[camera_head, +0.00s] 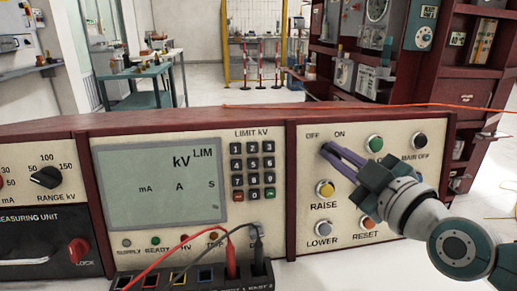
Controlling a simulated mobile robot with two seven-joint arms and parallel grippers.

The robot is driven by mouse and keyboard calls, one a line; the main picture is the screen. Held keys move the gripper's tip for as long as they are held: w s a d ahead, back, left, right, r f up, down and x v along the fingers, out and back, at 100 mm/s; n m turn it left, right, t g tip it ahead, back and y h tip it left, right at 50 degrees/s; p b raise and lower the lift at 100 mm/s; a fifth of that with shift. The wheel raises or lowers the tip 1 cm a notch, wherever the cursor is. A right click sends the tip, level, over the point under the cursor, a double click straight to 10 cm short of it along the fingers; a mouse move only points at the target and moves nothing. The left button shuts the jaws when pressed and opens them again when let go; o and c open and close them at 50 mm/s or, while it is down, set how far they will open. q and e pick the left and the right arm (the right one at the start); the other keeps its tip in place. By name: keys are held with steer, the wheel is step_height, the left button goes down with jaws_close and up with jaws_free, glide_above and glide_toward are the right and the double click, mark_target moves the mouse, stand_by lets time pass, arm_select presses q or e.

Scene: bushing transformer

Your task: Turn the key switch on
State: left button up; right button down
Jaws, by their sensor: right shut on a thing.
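The key switch (325,149) is on the cream right-hand panel (304,210) of the console, just under the OFF and ON labels. It is mostly hidden by the fingertips, so its turn angle cannot be told. My right gripper (329,150) reaches in from the right with its purple fingers pointing up and left. It is shut on the key switch at the panel face. My left gripper is not in view.
A green button (374,143) is close to the right of the fingers. A yellow RAISE button (325,188) sits below them. The display (160,187), the keypad (253,170) and red and black cables (231,256) are to the left.

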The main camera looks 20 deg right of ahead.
steer(key=shift+m, duration=0.3)
steer(key=m+h, duration=0.2)
steer(key=m, duration=0.2)
steer(key=shift+t, duration=0.3)
steer(key=m+h+p, duration=0.1)
steer(key=m+h, duration=0.1)
steer(key=m, duration=0.4)
steer(key=m+g+h+p, duration=0.1)
steer(key=m+h, duration=0.1)
steer(key=m, duration=0.4)
steer(key=m+g+h+p, duration=0.1)
steer(key=m, duration=0.4)
steer(key=shift+a+m+h, duration=0.2)
steer(key=shift+m+h, duration=0.2)
steer(key=shift+g, duration=0.3)
steer(key=c, duration=1)
jaws_free()
